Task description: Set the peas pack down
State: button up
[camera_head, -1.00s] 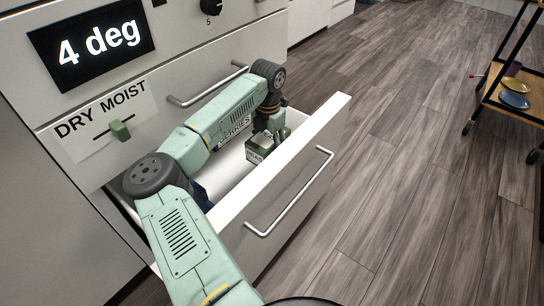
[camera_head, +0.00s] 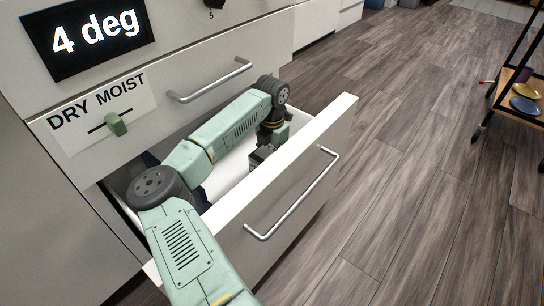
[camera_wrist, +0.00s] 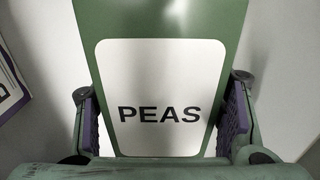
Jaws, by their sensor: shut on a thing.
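The green peas pack (camera_wrist: 165,25), with a white label reading PEAS, fills the middle of the wrist view. My gripper (camera_wrist: 162,112) is shut on it, with one purple-padded finger at each side. In the head view my gripper (camera_head: 262,153) is down inside the open drawer (camera_head: 318,129), close behind its front panel. The pack is largely or wholly hidden there by the gripper and the panel. I cannot tell whether the pack touches the drawer floor.
Part of another pack (camera_wrist: 8,88) with a white label shows at the left edge of the wrist view. A closed drawer with a bar handle (camera_head: 210,82) is above the open one. A trolley with plates (camera_head: 525,98) stands far right.

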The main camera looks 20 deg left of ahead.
aim_at(272, 149)
jog(key=o, duration=1.5)
jog(key=shift+r, duration=0.2)
notch_tip(272, 149, up, 13)
jog(key=shift+p, duration=1.1)
